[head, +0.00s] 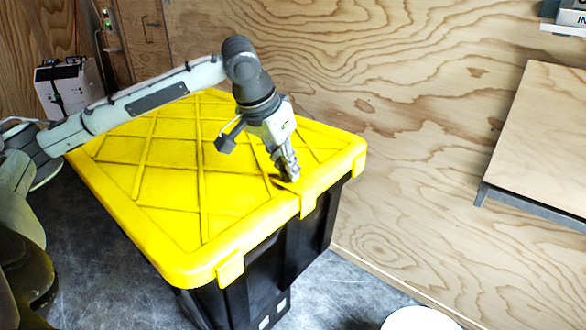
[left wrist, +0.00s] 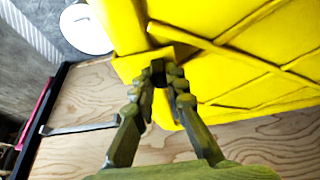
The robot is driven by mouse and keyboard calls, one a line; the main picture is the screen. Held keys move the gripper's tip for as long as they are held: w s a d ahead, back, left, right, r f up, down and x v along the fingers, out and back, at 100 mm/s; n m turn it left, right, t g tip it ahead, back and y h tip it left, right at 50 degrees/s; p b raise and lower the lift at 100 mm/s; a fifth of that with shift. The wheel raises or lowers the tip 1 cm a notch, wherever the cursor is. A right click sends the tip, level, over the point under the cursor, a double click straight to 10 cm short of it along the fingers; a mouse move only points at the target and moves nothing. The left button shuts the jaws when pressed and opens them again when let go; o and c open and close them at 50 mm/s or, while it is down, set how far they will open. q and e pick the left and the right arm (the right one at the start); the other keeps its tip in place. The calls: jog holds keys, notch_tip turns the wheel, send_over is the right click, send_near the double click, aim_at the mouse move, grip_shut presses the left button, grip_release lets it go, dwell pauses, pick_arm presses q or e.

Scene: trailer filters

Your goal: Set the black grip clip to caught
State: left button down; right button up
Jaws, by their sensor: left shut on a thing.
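A black tote (head: 310,235) with a yellow lid (head: 150,185) stands on the grey floor. Yellow tabs hang over the lid's near edge, one (head: 308,200) close to my left gripper. My left gripper (head: 289,175) points down at the lid's top, by its right-hand edge. In the left wrist view its fingertips (left wrist: 160,82) close around a small dark piece (left wrist: 158,67) beside a yellow tab (left wrist: 138,65). I cannot tell for sure if this piece is the black grip clip; the fingers hide most of it. My right gripper is out of view.
A plywood wall (head: 410,120) stands close behind the tote. A wooden tabletop (head: 540,140) is at the right. A round white object (head: 420,319) lies at the bottom. A white box (head: 70,85) stands at the far left. Grey floor (head: 335,290) is bare near the tote.

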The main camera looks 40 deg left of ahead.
pick_arm(q)
jog(key=c, duration=1.5)
grip_release()
jog(key=shift+a, duration=0.2)
jog(key=shift+c, duration=0.2)
jog(key=v, duration=1.2)
jog(key=shift+d, duration=0.1)
